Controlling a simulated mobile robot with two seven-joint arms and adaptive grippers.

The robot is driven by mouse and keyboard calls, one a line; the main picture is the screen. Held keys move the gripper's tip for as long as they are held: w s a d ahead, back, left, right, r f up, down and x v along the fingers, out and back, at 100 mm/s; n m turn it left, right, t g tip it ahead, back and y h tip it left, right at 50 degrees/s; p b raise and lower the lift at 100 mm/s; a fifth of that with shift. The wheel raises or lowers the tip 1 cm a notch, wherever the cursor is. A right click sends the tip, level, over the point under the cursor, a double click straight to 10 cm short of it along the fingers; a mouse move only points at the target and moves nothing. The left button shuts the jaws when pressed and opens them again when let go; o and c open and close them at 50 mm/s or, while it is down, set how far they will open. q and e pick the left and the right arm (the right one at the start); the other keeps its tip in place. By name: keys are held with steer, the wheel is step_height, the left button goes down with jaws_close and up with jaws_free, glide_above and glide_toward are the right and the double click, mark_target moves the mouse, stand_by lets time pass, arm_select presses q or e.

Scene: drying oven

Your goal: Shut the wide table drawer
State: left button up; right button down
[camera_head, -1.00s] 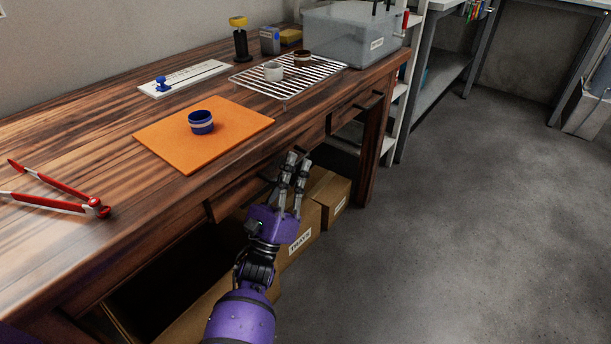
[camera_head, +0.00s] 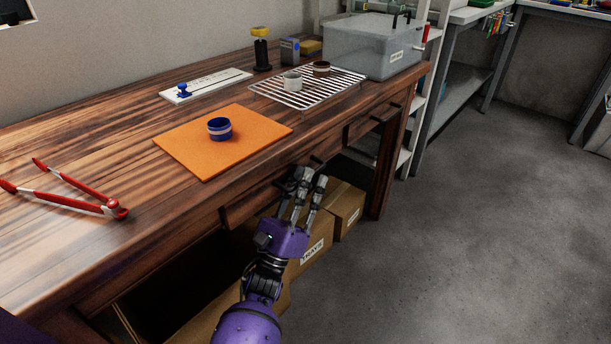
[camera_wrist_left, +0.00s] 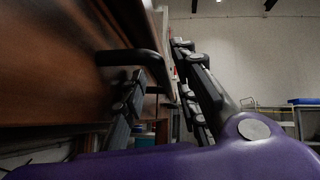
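The wide table drawer (camera_head: 243,208) is under the front edge of the wooden table in the head view. My arm hides part of its front, and I cannot tell how far it stands out. Its dark bar handle (camera_wrist_left: 130,57) shows in the left wrist view, fixed to the brown wooden front. My left gripper (camera_head: 311,178) is in front of the drawer by the handle, with its fingers apart. In the left wrist view the two fingers (camera_wrist_left: 165,98) are spread and the handle lies by the left one. I cannot tell whether they touch. My right gripper is out of view.
A narrower drawer (camera_head: 373,121) with its own handle is further right. Cardboard boxes (camera_head: 344,206) stand under the table. An orange mat (camera_head: 185,151), red tongs (camera_head: 85,205), a wire rack (camera_head: 335,84) and a clear bin (camera_head: 370,50) are on top. The floor at right is clear.

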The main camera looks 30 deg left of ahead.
arm_select(q)
steer(key=v, duration=0.6)
steer(key=shift+s, duration=0.1)
